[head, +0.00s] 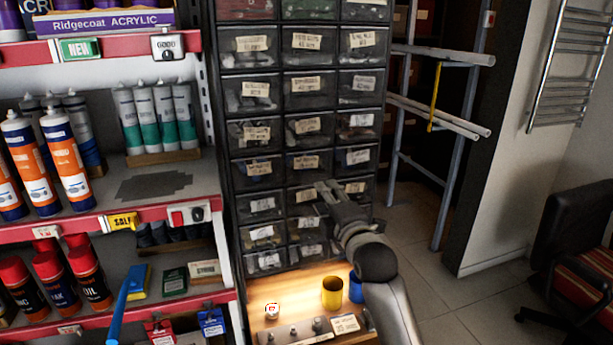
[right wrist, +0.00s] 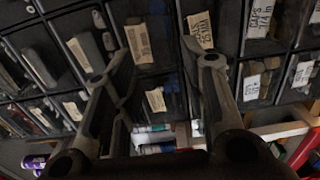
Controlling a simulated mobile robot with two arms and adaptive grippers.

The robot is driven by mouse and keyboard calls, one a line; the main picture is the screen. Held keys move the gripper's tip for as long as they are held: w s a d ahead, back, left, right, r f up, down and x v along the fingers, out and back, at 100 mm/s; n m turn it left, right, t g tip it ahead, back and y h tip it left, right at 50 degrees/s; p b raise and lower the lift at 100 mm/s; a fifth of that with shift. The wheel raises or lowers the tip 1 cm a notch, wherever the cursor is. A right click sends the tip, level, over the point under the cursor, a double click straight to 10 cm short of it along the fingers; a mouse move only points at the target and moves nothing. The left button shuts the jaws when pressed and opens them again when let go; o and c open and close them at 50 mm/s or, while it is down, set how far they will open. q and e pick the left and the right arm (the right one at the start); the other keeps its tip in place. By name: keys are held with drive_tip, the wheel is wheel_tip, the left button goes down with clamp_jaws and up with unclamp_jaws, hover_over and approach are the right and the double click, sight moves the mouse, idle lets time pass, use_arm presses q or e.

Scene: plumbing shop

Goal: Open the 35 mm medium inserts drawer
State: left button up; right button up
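A dark cabinet of small clear-fronted drawers (head: 307,84) stands in the middle of the head view, each front with a cream paper label. The labels are too small and blurred to read, so I cannot tell which is the 35 mm medium inserts drawer. All visible drawers look shut. My right gripper (head: 329,187) is in front of the lower middle and right columns and hides part of them. In the right wrist view, the right gripper (right wrist: 160,75) has its fingers apart, with labelled drawer fronts (right wrist: 138,42) beyond and between them. No drawer is visibly held. My left gripper is out of view.
A red-edged shelf (head: 160,222) with cartridges and spray cans stands close on the left. Below the drawers is a lit wooden ledge (head: 290,296) with a yellow cup (head: 332,292). A pipe rack (head: 445,110) and a chair (head: 575,240) are on the right, with open floor between.

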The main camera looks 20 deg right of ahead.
sight(314, 181)
drive_tip(key=w+p, duration=0.1)
drive_tip(key=w, duration=0.7)
drive_tip(key=shift+w+a, duration=0.15)
drive_tip(key=shift+w, duration=0.75)
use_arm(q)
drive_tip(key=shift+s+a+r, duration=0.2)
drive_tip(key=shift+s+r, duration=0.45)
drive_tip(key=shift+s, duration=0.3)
use_arm(e)
clamp_jaws()
drive_tip(key=shift+f, duration=0.1)
